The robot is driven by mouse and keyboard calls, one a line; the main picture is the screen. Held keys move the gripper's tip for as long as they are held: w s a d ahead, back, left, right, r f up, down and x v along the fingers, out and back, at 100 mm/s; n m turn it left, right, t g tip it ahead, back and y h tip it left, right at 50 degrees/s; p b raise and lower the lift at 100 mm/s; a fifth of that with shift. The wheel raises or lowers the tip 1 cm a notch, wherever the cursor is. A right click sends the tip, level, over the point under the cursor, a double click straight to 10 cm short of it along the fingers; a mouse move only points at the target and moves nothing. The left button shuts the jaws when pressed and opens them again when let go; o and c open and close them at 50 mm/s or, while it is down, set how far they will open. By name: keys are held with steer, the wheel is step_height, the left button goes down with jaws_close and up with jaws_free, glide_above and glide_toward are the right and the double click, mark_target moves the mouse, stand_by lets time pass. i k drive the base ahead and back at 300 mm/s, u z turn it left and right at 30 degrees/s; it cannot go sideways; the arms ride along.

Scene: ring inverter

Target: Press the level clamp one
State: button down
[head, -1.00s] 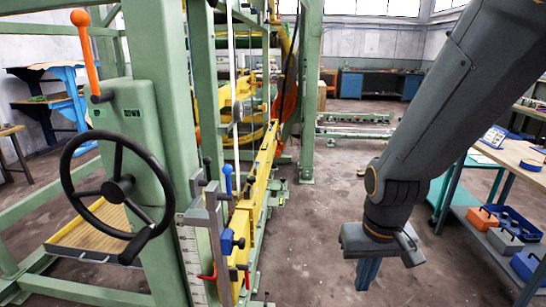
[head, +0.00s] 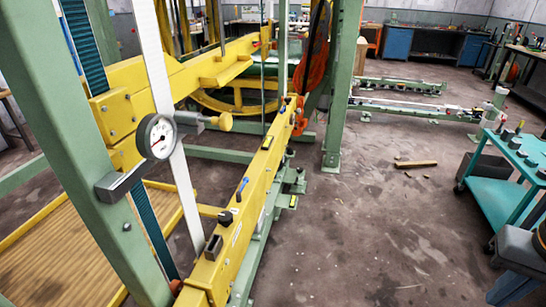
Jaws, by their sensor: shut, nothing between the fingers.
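Several small fittings sit along the top of the long yellow beam (head: 262,183). They include a blue lever (head: 241,188), which is tilted, a black knob (head: 226,218) and a dark block (head: 213,248) nearer the front. I cannot tell which of these, if any, is level clamp one. My gripper (head: 514,290) is at the lower right edge, with its blue fingers partly cut off by the frame. It is shut and empty, well to the right of the beam and apart from it.
A round dial gauge (head: 157,137) is on the green post (head: 68,130) at left. A teal cart (head: 508,178) stands at right, close beyond my gripper. A wooden bar (head: 415,163) lies on the floor. The floor between beam and cart is mostly clear.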

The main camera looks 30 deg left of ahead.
mark_target(246, 180)
steer(key=u, duration=0.2)
steer(key=i, duration=1.55)
steer(key=u, duration=1.5)
steer(key=i, duration=1.1)
steer(key=u, duration=0.85)
